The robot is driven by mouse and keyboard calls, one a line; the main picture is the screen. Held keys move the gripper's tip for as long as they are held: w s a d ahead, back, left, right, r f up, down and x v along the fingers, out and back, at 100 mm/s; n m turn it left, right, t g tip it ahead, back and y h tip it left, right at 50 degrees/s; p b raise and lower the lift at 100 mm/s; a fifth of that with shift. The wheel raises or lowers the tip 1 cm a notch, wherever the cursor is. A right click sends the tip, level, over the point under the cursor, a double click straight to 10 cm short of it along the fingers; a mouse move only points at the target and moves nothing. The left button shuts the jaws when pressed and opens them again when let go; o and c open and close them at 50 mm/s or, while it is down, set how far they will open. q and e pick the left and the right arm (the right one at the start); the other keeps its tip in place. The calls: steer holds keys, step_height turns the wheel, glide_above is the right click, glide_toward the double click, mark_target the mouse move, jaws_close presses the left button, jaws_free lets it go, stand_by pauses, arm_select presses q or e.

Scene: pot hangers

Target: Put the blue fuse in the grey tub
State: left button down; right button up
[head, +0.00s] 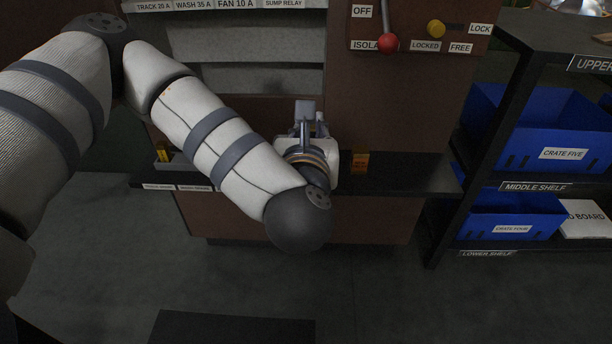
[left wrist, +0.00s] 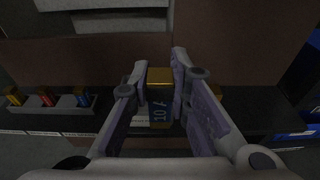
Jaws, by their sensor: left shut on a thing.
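My left gripper (head: 312,122) is in front of the brown cabinet, above the dark ledge. In the left wrist view its two fingers (left wrist: 162,66) are shut on a fuse (left wrist: 160,112) with a brass-coloured top and a blue face marked "10 A". I take this as the blue fuse; the arm and gripper hide it in the head view. A grey open container (left wrist: 52,106) with several fuses, one of them blue-bodied (left wrist: 82,97), sits on the ledge at the left. It is partly hidden behind my arm in the head view (head: 181,168). My right gripper is not in view.
An orange block (head: 360,161) stands on the dark ledge (head: 410,180) right of my gripper. A red-knobbed lever (head: 388,43) and a yellow knob (head: 436,28) are on the cabinet above. Shelves with blue crates (head: 545,135) stand at the right.

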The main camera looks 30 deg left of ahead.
arm_select(q)
steer(key=w+a+f+b, duration=0.2)
steer(key=w+a+f, duration=0.7)
steer(key=shift+w, duration=0.15)
steer(key=shift+w+a+f+b, duration=0.15)
steer(key=shift+f+b, duration=0.2)
steer(key=shift+f, duration=0.6)
steer(key=shift+w+a+f+b, duration=0.1)
steer(key=shift+f+b, duration=0.25)
steer(key=shift+f, duration=0.55)
steer(key=shift+f, duration=0.25)
steer(key=c, duration=1.5)
jaws_free()
steer(key=shift+r, duration=0.1)
steer(key=shift+r, duration=0.1)
